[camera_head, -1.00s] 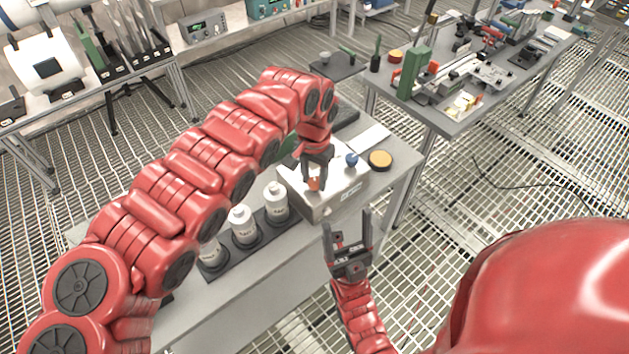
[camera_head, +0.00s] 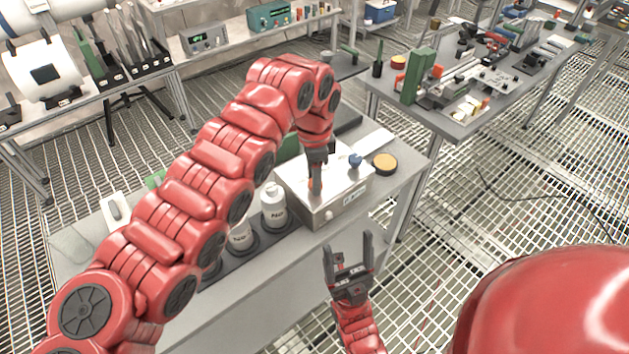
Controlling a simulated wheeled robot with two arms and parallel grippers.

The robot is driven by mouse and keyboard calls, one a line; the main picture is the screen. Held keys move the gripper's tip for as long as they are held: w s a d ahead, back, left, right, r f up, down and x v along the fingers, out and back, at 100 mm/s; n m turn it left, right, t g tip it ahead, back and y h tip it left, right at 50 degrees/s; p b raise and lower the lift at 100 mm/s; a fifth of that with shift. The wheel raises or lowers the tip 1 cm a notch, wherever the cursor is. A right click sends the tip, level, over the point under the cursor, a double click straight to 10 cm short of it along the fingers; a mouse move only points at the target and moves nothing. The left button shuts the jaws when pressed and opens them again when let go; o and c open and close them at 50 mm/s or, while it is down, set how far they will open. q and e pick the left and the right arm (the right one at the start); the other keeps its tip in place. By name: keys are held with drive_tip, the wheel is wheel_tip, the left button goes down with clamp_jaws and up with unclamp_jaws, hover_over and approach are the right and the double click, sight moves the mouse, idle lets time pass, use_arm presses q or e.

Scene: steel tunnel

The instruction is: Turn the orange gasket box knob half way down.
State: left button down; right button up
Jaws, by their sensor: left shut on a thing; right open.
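The gasket box (camera_head: 333,205) is a pale metal box on the grey bench, with a label on its front. Its orange knob (camera_head: 311,184) stands on the top face, mostly hidden by my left gripper. My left gripper (camera_head: 315,178) points down from above and is shut on the orange knob. The knob's exact turn angle cannot be made out. A blue ball-topped knob (camera_head: 355,160) is on the box top, to the right of the gripper. My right gripper (camera_head: 348,252) is open and empty, pointing up in front of the bench's near edge.
White bottles (camera_head: 273,208) stand in a dark rack left of the box, partly behind my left arm. A yellow-topped round tin (camera_head: 385,163) is right of the box. A second table (camera_head: 455,128) with tools stands at the back right.

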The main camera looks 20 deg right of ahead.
use_arm(q)
drive_tip(key=shift+m, duration=0.5)
drive_tip(key=shift+c, duration=2.1)
unclamp_jaws()
wheel_tip(320, 180, up, 18)
drive_tip(key=p, duration=0.8)
drive_tip(key=shift+f, duration=0.25)
